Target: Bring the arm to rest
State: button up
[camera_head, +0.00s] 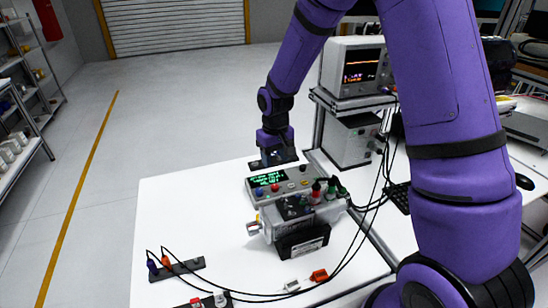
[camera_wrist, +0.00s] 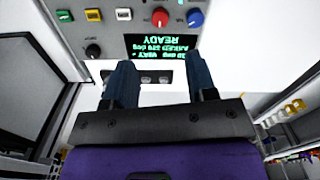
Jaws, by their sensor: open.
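My purple arm reaches from the right over the white table (camera_head: 165,225). My gripper (camera_head: 272,161) is at the table's far side, just behind a grey control box (camera_head: 303,183) with a lit green display. In the wrist view my gripper (camera_wrist: 160,72) has its two dark blue fingers apart, with nothing held between them. The control box (camera_wrist: 100,28) lies beyond the fingertips, upside down in this view, and its display reads READY. Whether the fingertips touch the box, I cannot tell.
A servo unit (camera_head: 308,218) with cables stands in front of the box. Plugs on a black strip (camera_head: 177,269) and an orange connector (camera_head: 319,275) lie nearer. An oscilloscope (camera_head: 357,67) stands at the right back. The table's left part is mostly bare.

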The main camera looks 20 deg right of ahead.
jog(key=s+d+r+t, duration=0.1)
jog(key=s+r, duration=0.1)
jog(key=r, duration=0.4)
jog(key=s+d+r, duration=0.2)
jog(key=s+r, duration=0.1)
jog(key=r, duration=0.3)
jog(key=s+d+r+t, duration=0.1)
jog(key=s+r, duration=0.4)
jog(key=s, duration=0.3)
jog(key=s+d+r+m+t, duration=0.1)
jog(key=s+r, duration=0.4)
jog(key=s, duration=0.3)
jog(key=s+d+r+m+t, duration=0.1)
jog(key=s+d+r+t, duration=0.1)
jog(key=s+r, duration=0.4)
jog(key=s, duration=0.3)
